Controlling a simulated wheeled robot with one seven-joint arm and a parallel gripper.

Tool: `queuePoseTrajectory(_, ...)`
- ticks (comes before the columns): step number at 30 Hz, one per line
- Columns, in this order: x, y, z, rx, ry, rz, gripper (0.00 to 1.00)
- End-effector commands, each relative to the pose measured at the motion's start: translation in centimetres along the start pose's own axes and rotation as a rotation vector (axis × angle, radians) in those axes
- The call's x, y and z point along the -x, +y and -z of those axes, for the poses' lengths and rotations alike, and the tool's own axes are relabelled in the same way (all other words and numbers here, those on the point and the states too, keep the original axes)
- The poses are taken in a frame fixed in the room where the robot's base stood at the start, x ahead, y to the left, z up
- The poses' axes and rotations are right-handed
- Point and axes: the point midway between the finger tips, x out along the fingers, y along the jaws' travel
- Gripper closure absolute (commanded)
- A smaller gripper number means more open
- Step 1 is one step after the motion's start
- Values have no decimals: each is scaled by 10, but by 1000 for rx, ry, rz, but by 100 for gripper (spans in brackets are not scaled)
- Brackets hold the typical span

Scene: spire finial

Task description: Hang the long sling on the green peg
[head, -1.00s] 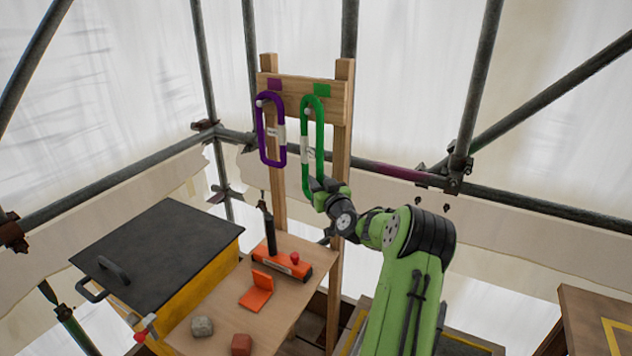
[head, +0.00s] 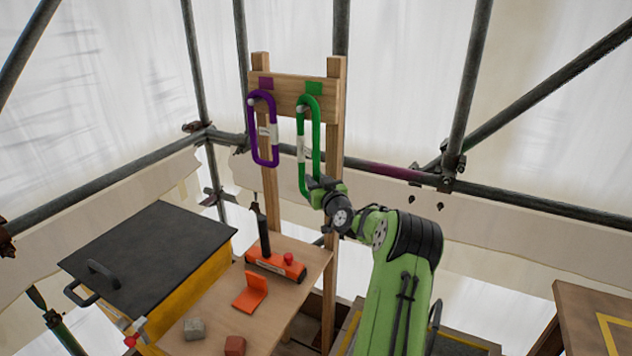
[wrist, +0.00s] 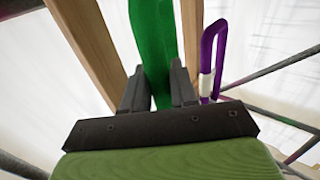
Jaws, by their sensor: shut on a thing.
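The long sling, a green loop (head: 317,150) with a white label, hangs upright at the peg on the right of the wooden rack (head: 293,89), under a green square (head: 314,88). Its top is around that pale peg (head: 301,109). My gripper (head: 318,187) is shut on the loop's lower end. In the wrist view the green strap (wrist: 154,45) runs up between my gripper's fingers (wrist: 158,88). A purple loop (head: 275,140), shorter, hangs on the left peg under a purple square (head: 266,83); it also shows in the wrist view (wrist: 219,45).
A wooden table (head: 290,312) below holds an orange tool (head: 275,260), an orange bracket (head: 250,292) and small blocks. A yellow box with a black lid (head: 150,250) stands at left. Scaffold tubes (head: 520,200) cross behind my arm.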

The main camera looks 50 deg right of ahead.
Motion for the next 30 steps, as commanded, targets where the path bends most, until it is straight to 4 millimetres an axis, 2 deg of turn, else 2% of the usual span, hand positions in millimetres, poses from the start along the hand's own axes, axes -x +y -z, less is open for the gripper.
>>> queuePoseTrajectory(4, 0, 0, 1, 0, 2, 0, 100)
queuePoseTrajectory(5, 0, 0, 1, 0, 2, 0, 68)
queuePoseTrajectory(10, 0, 0, 0, 0, 1, 0, 43)
queuePoseTrajectory(20, 5, 0, 0, 1, -1, 0, 43)
queuePoseTrajectory(23, 21, 1, -1, 3, -2, -1, 43)
queuePoseTrajectory(30, 89, 2, -4, 0, -2, -5, 43)
